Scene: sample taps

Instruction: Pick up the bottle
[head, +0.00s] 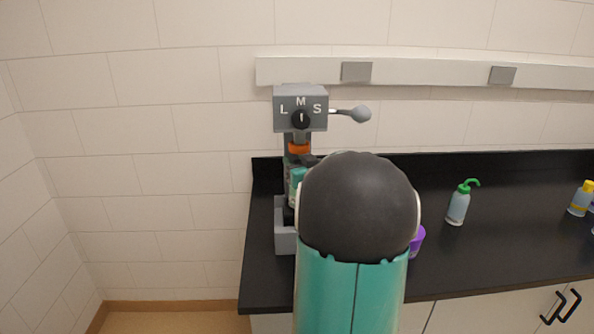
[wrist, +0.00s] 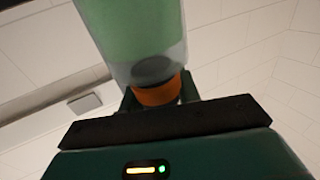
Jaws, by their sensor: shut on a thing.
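The bottle (wrist: 135,40) fills the top of the wrist view; it is clear with a green body and an orange cap (wrist: 157,95). My gripper (wrist: 160,97) is shut on it at the orange cap, with a dark finger on either side. In the head view, an orange part (head: 299,148) shows under the grey machine head (head: 300,97) marked L, M, S, with my gripper (head: 305,161) dark just below it. My own arm hides most of the bottle there, so I cannot tell whether it touches the machine.
The machine's grey base (head: 284,240) stands at the black counter's (head: 510,235) left end; a lever (head: 350,112) sticks out right. A purple cup (head: 416,242) is partly hidden by my arm. A green-nozzled bottle (head: 457,207) and a yellow-capped bottle (head: 580,200) stand at right, with clear counter between.

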